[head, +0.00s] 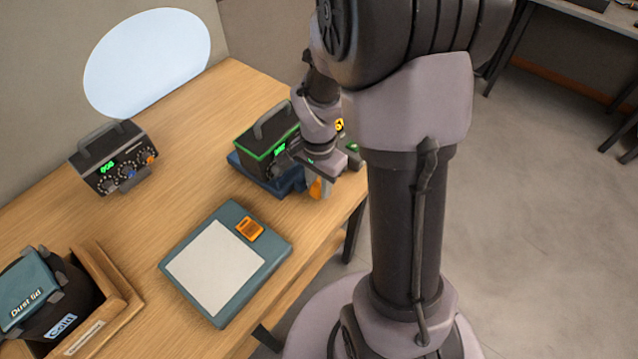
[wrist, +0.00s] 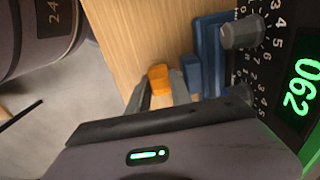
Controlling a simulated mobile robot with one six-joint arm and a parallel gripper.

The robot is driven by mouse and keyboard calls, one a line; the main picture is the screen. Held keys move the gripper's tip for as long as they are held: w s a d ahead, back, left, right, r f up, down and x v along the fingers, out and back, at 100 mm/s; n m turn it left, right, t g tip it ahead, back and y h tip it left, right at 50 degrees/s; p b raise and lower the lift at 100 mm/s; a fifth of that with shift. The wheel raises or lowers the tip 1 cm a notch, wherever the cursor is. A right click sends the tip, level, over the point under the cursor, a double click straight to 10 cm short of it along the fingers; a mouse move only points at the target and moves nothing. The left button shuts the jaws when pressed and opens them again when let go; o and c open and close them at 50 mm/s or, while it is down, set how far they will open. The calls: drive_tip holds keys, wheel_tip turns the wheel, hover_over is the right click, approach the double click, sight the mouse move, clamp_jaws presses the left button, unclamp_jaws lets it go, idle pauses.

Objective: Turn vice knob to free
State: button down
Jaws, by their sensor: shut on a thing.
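The orange vice knob (wrist: 158,77) sits between the fingertips of my gripper (wrist: 160,88) in the wrist view, and my gripper is shut on it. Part of the knob is hidden by the fingers. In the head view the knob (head: 317,188) shows just below my gripper (head: 322,176), at the right end of the blue vice (head: 288,188). The vice, also in the wrist view (wrist: 208,55), carries a dark dial box with a green edge (head: 262,137). In the wrist view the box's green display (wrist: 301,87) reads 062.
A grey dial knob (wrist: 241,33) on the box is close beside my gripper. A second dial box (head: 110,165) stands at the back left. A teal pad with an orange piece (head: 180,262) lies in front. A wooden tray (head: 122,298) with a dark bin is at lower left.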

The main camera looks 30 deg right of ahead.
drive_tip(key=shift+f+b, duration=0.15)
drive_tip(key=shift+b, duration=0.15)
drive_tip(key=h+b, duration=0.1)
drive_tip(key=b, duration=0.2)
drive_tip(key=shift+a+f+t+h+b, duration=0.2)
drive_tip(key=shift+a+t+h+b, duration=0.05)
drive_tip(key=shift+t+h+b, duration=0.15)
drive_tip(key=shift+s+a+t+h+b, duration=0.15)
drive_tip(key=shift+t+h+b, duration=0.15)
drive_tip(key=shift+h+b, duration=0.8)
drive_tip(key=shift+a+r+t+h+b, duration=0.2)
drive_tip(key=shift+t+h+b, duration=0.3)
drive_tip(key=shift+h, duration=0.5)
drive_tip(key=shift+s+a+f+t+h, duration=0.1)
drive_tip(key=shift+t+h, duration=0.2)
drive_tip(key=shift+h, duration=0.65)
drive_tip(key=shift+a+f+t+h, duration=0.1)
drive_tip(key=shift+t+h, duration=0.2)
drive_tip(key=shift+h, duration=0.65)
drive_tip(key=c, duration=1.4)
unclamp_jaws()
drive_tip(key=shift+c, duration=0.2)
